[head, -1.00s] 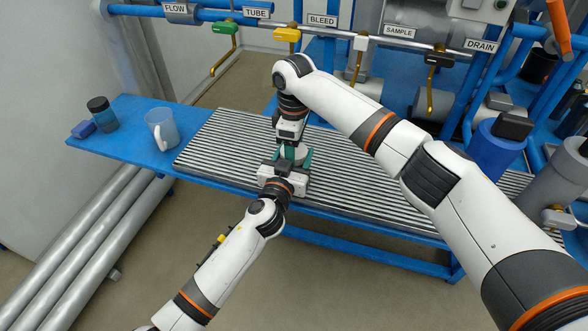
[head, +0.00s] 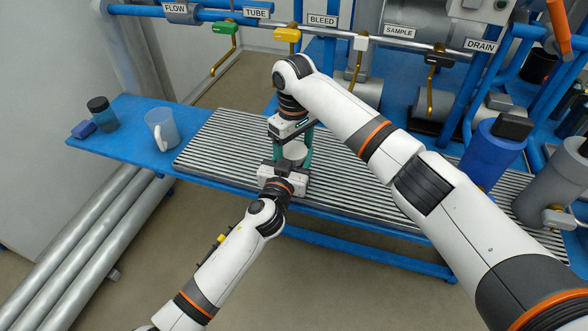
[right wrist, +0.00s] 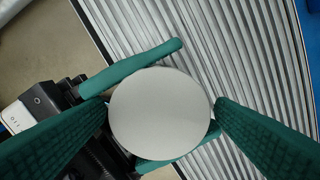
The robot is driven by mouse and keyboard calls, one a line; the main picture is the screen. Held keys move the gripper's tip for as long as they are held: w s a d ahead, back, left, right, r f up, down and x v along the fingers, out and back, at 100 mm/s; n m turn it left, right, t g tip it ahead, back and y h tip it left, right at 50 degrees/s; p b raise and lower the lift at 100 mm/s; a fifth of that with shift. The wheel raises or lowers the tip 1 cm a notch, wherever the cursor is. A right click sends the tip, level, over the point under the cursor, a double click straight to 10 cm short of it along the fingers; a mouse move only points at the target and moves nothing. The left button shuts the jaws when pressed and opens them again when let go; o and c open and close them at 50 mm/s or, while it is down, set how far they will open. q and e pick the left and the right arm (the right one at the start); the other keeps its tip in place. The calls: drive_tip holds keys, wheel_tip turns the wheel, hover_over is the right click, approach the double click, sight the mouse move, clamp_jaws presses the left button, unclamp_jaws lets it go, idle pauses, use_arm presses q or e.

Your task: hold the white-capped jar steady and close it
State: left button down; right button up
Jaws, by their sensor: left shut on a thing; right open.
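The white-capped jar (head: 295,151) stands at the front edge of the ribbed mat. Its round white cap (right wrist: 160,113) fills the middle of the right wrist view; the jar body is hidden below it. My left gripper (head: 291,163) is shut on the jar from the front, and its teal fingers lie on two sides of it in the right wrist view. My right gripper (right wrist: 162,108) is above the jar, pointing down and open. Its green fingers are on opposite sides of the cap, close to its rim; I cannot tell whether they touch it.
A clear mug (head: 161,130), a dark-lidded jar (head: 102,114) and a small blue block (head: 83,129) stand on the blue table's left end (head: 125,150). Pipes and labelled valves run along the back. A blue cylinder (head: 490,155) stands at the right.

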drive_tip(key=shift+r, duration=2.25)
drive_tip(key=shift+c, duration=1.3)
drive_tip(key=n, duration=0.1)
drive_tip(key=r+n, duration=0.1)
drive_tip(key=n, duration=0.1)
drive_tip(key=r+n, duration=0.1)
drive_tip(key=n, duration=0.2)
drive_tip(key=r+n, duration=0.1)
drive_tip(key=n, duration=0.3)
drive_tip(key=shift+r, duration=0.25)
drive_tip(key=shift+f, duration=4.05)
